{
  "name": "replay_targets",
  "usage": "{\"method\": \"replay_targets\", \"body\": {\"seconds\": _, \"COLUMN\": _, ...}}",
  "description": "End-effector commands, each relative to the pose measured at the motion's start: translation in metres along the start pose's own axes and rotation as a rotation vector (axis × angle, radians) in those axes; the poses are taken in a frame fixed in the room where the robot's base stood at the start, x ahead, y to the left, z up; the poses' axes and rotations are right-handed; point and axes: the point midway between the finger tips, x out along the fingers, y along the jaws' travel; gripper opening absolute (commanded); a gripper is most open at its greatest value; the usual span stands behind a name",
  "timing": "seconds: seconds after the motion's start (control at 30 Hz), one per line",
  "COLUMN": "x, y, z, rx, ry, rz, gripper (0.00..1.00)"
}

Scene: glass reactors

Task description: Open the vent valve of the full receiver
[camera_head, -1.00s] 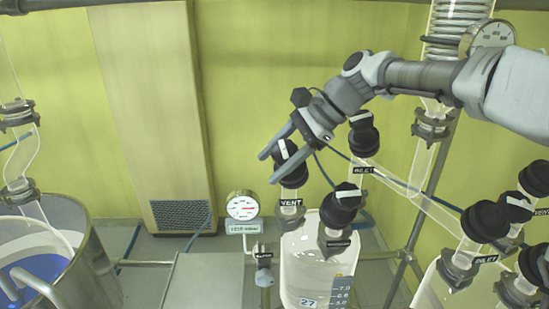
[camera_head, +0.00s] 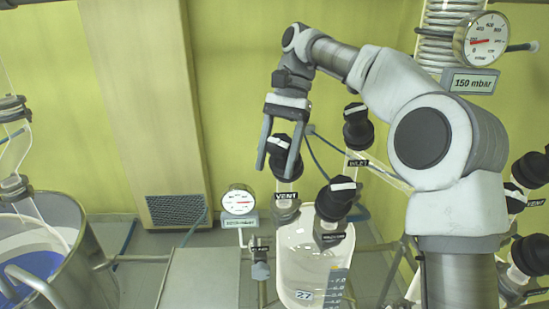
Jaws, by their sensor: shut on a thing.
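The receiver (camera_head: 306,262) is a clear glass vessel with a printed scale and a tag reading 27, at the lower middle. Its vent valve has a black knob (camera_head: 285,170) with a white bar on top, above a label reading VENT (camera_head: 286,196). My gripper (camera_head: 276,166) reaches down from above, with its two fingers on either side of this knob, shut on it. The fingers partly hide the knob. I cannot tell from this view how far the valve is turned.
A black knob (camera_head: 336,198) stands close to the right, and the INLET knob (camera_head: 358,128) is behind. A gauge (camera_head: 239,200) is to the left. A second gauge (camera_head: 480,40) above a 150 mbar sign is at the upper right. A steel vessel (camera_head: 88,262) stands at left.

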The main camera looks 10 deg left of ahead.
Motion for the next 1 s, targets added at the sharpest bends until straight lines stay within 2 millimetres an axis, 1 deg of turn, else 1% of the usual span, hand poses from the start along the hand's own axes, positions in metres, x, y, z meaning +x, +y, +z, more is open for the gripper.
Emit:
{"method": "replay_targets", "body": {"seconds": 0.03, "x": 0.0041, "y": 0.0004, "z": -0.0019, "rx": -0.005, "ry": -0.006, "rz": 0.019, "gripper": 0.06}}
{"method": "replay_targets", "body": {"seconds": 0.6, "x": 0.0042, "y": 0.002, "z": -0.0026, "rx": -0.02, "ry": -0.007, "rz": 0.047, "gripper": 0.06}}
{"method": "replay_targets", "body": {"seconds": 0.63, "x": 0.0043, "y": 0.002, "z": -0.0026, "rx": -0.02, "ry": -0.007, "rz": 0.046, "gripper": 0.63}}
{"method": "replay_targets", "body": {"seconds": 0.7, "x": 0.0039, "y": 0.0019, "z": -0.0025, "rx": -0.02, "ry": -0.006, "rz": 0.046, "gripper": 0.76}}
{"method": "replay_targets", "body": {"seconds": 0.8, "x": 0.003, "y": 0.0017, "z": -0.0019, "rx": -0.02, "ry": -0.005, "rz": 0.043, "gripper": 0.92}}
{"method": "replay_targets", "body": {"seconds": 1.0, "x": 0.0018, "y": 0.0014, "z": -0.0011, "rx": -0.021, "ry": -0.003, "rz": 0.041, "gripper": 0.92}}
